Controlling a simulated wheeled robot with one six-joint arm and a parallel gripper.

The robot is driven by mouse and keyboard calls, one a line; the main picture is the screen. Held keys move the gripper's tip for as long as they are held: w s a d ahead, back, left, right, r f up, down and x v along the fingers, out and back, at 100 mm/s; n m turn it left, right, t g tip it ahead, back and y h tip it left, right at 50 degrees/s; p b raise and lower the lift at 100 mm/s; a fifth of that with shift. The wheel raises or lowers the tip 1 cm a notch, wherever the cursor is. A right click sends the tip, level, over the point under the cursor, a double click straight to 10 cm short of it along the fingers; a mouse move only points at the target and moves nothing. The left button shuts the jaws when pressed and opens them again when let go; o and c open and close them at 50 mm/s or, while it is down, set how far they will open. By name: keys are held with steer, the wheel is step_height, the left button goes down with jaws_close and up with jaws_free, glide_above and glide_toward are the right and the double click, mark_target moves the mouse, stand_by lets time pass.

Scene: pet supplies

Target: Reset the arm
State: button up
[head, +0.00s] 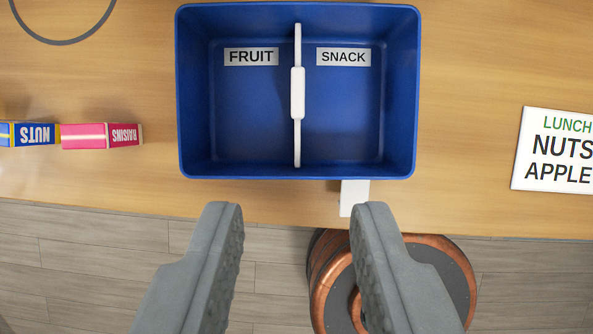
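My gripper (296,215) is open, with its two grey fingers spread apart and nothing between them. It shows at the bottom of the head view, in front of the table's near edge. Ahead of it on the table is a blue box (186,110) with a white divider and handle (297,92). Its left compartment is labelled FRUIT and its right one SNACK; both look empty.
A blue NUTS box (35,134) and a pink RAISINS box (85,136) lie on the wooden table (470,90) at left. A lunch sign (556,150) reading NUTS and APPLE is at right. A copper-and-grey round object (445,265) stands below the table edge. A grey ring (62,42) is at top left.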

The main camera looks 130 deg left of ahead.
steer(key=s+a+f+n+t+y, duration=0.1)
steer(key=s+a+n+t, duration=0.3)
steer(key=s, duration=0.9)
steer(key=s+a+f+n+t+y, duration=0.2)
steer(key=s+a+n+t, duration=0.3)
steer(key=s+a+t, duration=0.5)
steer(key=s+a, duration=0.3)
steer(key=a, duration=0.1)
steer(key=shift+s+a+n, duration=0.2)
steer(key=shift+a+n, duration=0.1)
steer(key=shift+a, duration=0.05)
